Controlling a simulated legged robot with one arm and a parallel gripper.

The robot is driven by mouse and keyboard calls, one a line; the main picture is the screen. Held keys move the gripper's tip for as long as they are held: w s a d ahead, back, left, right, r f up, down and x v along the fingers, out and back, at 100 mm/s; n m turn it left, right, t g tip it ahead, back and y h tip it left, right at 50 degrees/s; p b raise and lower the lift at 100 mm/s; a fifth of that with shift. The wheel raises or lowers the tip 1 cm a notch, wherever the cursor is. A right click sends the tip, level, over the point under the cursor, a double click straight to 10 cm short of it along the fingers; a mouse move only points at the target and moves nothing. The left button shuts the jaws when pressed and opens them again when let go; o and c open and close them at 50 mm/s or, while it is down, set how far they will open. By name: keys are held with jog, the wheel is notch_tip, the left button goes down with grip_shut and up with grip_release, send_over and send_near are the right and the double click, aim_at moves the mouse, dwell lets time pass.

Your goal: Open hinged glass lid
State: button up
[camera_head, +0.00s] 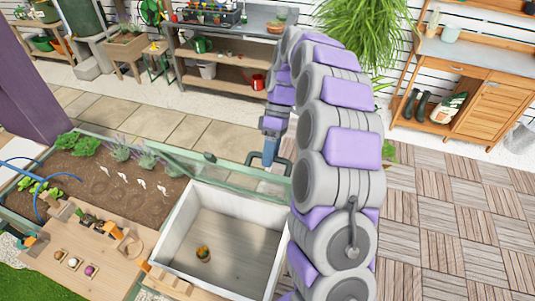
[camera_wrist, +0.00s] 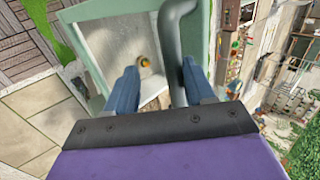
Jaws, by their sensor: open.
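A dark bent handle (camera_head: 287,165) shows by that edge. My gripper (camera_head: 270,160) is there, pointing down, partly hidden by my arm. In the wrist view, my gripper (camera_wrist: 162,80) has its blue fingers apart, and the grey handle (camera_wrist: 172,45) passes between them, nearer the right finger.
A soil bed (camera_head: 110,190) with seedlings lies left of the box. A wooden tray (camera_head: 85,250) with small items is at lower left. A potting bench (camera_head: 225,60) and a wooden cabinet (camera_head: 480,85) stand behind. The wooden deck (camera_head: 450,210) at right is clear.

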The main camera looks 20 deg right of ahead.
jog(key=shift+o, duration=1.2)
jog(key=shift+w+d+f, duration=0.1)
jog(key=shift+d, duration=0.15)
jog(key=shift+a, duration=0.1)
jog(key=shift+a+r, duration=0.15)
jog(key=shift+r, duration=0.15)
jog(key=p+v, duration=1.7)
jog(key=p, duration=0.3)
jog(key=shift+p, duration=0.35)
